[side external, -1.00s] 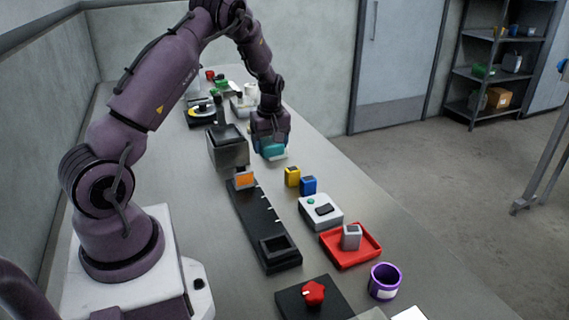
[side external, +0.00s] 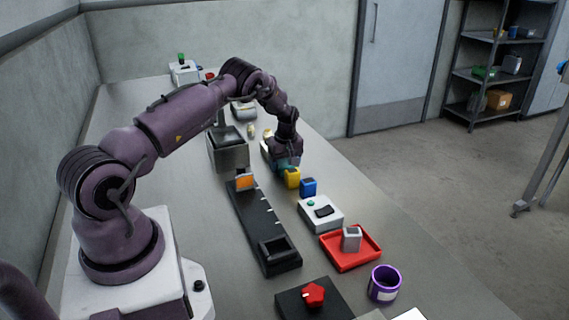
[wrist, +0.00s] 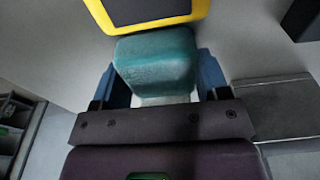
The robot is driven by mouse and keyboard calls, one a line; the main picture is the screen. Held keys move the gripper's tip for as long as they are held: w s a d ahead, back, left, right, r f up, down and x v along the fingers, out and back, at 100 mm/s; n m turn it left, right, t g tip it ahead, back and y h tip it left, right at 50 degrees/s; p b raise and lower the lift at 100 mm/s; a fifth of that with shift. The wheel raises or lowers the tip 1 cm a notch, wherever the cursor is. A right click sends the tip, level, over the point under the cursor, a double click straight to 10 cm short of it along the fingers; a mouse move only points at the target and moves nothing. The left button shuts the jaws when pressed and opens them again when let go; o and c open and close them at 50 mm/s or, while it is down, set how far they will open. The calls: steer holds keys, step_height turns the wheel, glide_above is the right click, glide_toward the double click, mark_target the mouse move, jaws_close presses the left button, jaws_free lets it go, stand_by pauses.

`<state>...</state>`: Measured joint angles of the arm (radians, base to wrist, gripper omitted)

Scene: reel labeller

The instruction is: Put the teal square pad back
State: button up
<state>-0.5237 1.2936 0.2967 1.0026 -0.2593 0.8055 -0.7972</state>
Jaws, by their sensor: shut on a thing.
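The teal square pad (wrist: 155,62) is held between the two blue fingers of my gripper (wrist: 157,80) in the wrist view. A pale surface shows just below the pad there. In the side view my gripper (side external: 287,160) points down behind the yellow block (side external: 292,178), and the pad is mostly hidden by the gripper and that block. The yellow block (wrist: 150,14), with a dark top, appears just beyond the pad in the wrist view. I cannot tell whether pad and block touch, or whether the pad rests on anything.
A blue block (side external: 308,187) stands beside the yellow one. Nearer are a white box with buttons (side external: 320,212), a red tray (side external: 350,247) and a purple cup (side external: 384,282). A black rail (side external: 262,220) and a grey bin (side external: 228,152) lie to the left. Bare table borders the right edge.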

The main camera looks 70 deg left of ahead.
steer(key=shift+f, duration=0.2)
steer(key=o, duration=0.9)
steer(key=shift+r, duration=0.1)
